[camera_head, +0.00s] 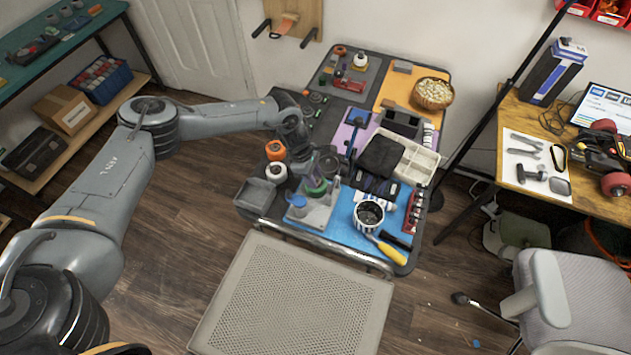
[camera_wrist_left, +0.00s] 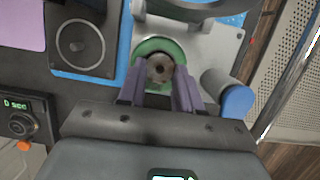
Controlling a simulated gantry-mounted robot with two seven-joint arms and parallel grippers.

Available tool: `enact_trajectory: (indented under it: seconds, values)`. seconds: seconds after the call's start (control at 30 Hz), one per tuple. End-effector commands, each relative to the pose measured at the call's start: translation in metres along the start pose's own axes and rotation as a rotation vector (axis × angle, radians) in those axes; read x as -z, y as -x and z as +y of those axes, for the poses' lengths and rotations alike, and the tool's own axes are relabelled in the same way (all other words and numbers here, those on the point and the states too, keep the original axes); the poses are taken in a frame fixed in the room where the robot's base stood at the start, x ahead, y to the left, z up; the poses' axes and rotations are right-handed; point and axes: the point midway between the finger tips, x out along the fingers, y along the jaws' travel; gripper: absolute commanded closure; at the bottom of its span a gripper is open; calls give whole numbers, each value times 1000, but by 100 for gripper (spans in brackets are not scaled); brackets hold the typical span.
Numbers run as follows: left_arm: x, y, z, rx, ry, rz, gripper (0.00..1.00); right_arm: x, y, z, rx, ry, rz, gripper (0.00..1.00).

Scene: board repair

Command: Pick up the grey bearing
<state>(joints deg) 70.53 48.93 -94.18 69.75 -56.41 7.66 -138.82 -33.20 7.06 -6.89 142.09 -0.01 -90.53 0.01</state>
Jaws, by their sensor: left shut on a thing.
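The grey bearing (camera_wrist_left: 158,68) is a small round metal piece with a dark centre hole, seen in the left wrist view. My left gripper (camera_wrist_left: 160,82) has its two purple-grey fingers closed on its sides. A green ring (camera_wrist_left: 154,48) lies around or just under the bearing; I cannot tell whether the bearing is clear of it. In the head view my left gripper (camera_head: 316,181) points down over the green ring (camera_head: 316,190) on a light grey fixture plate (camera_head: 319,215). The bearing is hidden there by the gripper. My right gripper is not in view.
A blue-capped post (camera_head: 297,203) stands close beside the gripper, also in the left wrist view (camera_wrist_left: 235,100). A striped cup (camera_head: 368,215), a yellow-handled tool (camera_head: 388,250) and a grey bin (camera_head: 256,195) are nearby. The cart (camera_head: 285,218) is crowded.

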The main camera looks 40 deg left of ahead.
Motion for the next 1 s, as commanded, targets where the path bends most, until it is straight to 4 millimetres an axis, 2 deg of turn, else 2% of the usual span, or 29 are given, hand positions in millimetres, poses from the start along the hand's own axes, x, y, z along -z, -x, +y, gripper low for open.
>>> enact_trajectory:
  seconds: [0.03,0.17,0.33,0.8,1.0]
  values:
    - [5,-5,-2,1,3,10,96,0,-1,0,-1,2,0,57]
    - [6,-5,-2,1,3,11,96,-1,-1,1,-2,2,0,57]
    - [4,2,-1,0,3,11,96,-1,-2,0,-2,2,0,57]
    - [-22,74,0,-2,0,3,96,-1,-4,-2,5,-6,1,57]
    - [-27,91,0,-9,30,3,96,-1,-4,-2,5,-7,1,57]
